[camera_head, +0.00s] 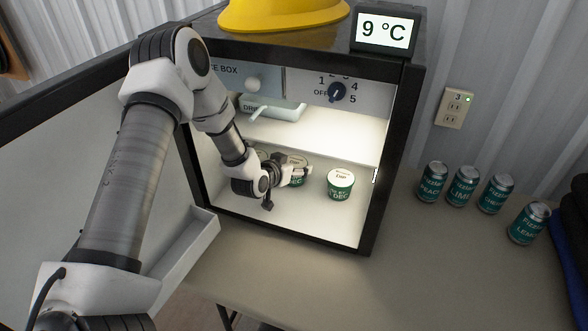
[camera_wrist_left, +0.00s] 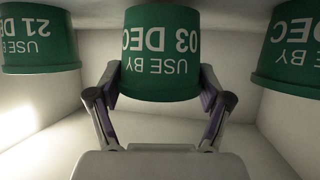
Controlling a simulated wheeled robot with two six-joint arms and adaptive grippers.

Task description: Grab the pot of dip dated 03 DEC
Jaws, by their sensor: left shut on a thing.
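A green pot of dip (camera_wrist_left: 161,55) shows upside down in the left wrist view, its label reading USE BY 03 DEC. My left gripper (camera_wrist_left: 160,95) is shut on this pot, with a finger against each side. In the head view my left gripper (camera_head: 290,174) reaches into the open fridge, and the held pot (camera_head: 296,159) is mostly hidden behind it. Another pot (camera_wrist_left: 38,38), reading USE BY 21 with the month cut off, is at the left of the wrist view. A third pot (camera_wrist_left: 290,45), its label partly cut off, is at the right. My right gripper is not in view.
The fridge (camera_head: 367,215) stands on a table (camera_head: 300,268) with its door (camera_head: 90,130) open to the left. A white-lidded pot (camera_head: 340,184) stands right of my gripper. Several cans (camera_head: 462,186) stand right of the fridge. A yellow hard hat (camera_head: 283,14) is on top.

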